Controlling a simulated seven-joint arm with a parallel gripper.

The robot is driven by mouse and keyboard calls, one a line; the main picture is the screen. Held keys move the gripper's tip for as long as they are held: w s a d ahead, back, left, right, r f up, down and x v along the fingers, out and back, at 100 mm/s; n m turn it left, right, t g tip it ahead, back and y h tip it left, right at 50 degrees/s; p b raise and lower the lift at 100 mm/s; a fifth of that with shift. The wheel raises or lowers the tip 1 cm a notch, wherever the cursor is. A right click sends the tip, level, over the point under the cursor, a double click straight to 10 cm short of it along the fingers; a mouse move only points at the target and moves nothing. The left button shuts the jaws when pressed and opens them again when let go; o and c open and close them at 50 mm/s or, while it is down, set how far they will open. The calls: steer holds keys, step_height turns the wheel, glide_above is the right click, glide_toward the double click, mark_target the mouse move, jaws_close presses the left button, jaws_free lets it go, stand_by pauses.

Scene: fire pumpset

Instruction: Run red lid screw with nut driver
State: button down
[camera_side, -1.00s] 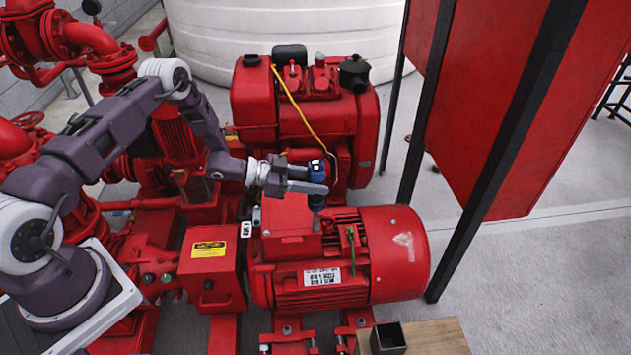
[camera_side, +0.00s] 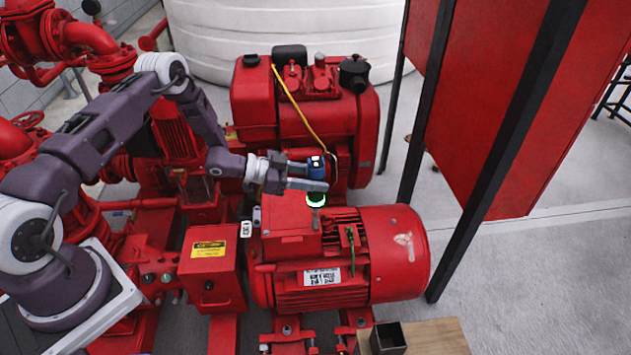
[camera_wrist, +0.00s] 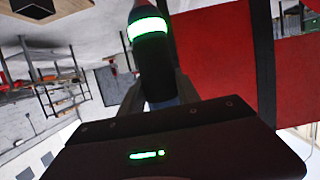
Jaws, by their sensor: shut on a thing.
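The red lid (camera_side: 290,228) is the flat top of the terminal box on the red motor (camera_side: 392,262). My gripper (camera_side: 318,185) is shut on the nut driver (camera_side: 317,168), a blue and black tool held upright above the lid's right corner. A green ring glows near the tool's lower end, and a grey bit (camera_side: 316,222) points down at the lid corner. In the wrist view the nut driver (camera_wrist: 154,60) stands between my fingers with its green ring lit. The screw itself is too small to make out, and I cannot tell whether the bit touches it.
A red engine (camera_side: 305,115) with a yellow hose stands behind the motor. A red cabinet (camera_side: 530,110) on black legs stands at the right. A black square box (camera_side: 388,338) sits on a wooden table (camera_side: 435,338) in front.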

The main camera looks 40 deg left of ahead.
mark_target(316, 161)
steer(key=shift+r, duration=2.5)
steer(key=shift+d, duration=0.1)
